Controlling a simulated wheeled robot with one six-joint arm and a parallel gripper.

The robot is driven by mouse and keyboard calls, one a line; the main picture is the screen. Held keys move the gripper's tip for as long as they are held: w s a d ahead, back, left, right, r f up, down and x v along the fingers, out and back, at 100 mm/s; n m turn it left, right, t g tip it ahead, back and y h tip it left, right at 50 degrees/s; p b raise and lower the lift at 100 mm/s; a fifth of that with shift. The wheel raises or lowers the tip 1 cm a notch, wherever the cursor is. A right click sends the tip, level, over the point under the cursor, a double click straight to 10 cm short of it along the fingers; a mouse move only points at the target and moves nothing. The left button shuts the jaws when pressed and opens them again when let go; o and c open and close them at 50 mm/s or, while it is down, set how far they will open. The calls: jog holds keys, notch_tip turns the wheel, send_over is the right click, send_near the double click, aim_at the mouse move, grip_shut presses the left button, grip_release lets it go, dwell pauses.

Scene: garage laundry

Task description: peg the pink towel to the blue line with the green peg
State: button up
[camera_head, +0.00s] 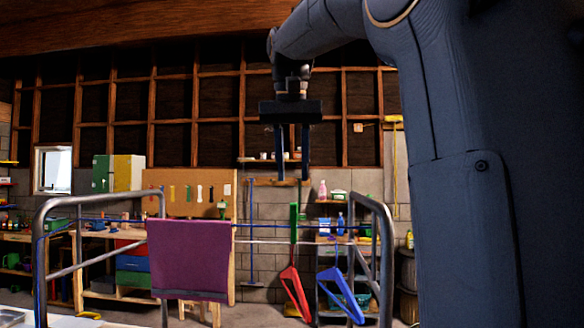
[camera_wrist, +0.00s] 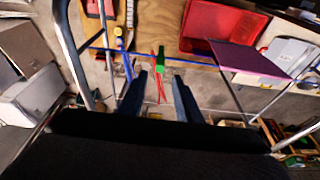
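The pink towel (camera_head: 190,258), purple-pink here, hangs over the blue line (camera_head: 268,226) toward the left, between two grey metal frames. It also shows in the wrist view (camera_wrist: 235,60). A narrow green piece (camera_head: 293,222), which looks like the green peg, stands upright at the line, right of the towel. Green also shows between my fingertips in the wrist view (camera_wrist: 160,60); I cannot tell whether it touches the line. My gripper (camera_head: 292,177) points down above the green piece, apart from it. Its fingers are spread and empty.
A red V-shaped item (camera_head: 295,290) and a blue one (camera_head: 340,292) show below the line, right of the towel. Grey tube frames (camera_head: 42,250) stand at both ends. A red bin (camera_wrist: 222,25) and a workbench (camera_head: 110,298) are behind.

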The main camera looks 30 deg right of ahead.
aim_at(294, 207)
jog(key=shift+b+x, duration=3.3)
jog(key=shift+x, duration=1.55)
grip_shut()
jog(key=shift+r+p, duration=2.8)
jog(key=shift+p, duration=0.2)
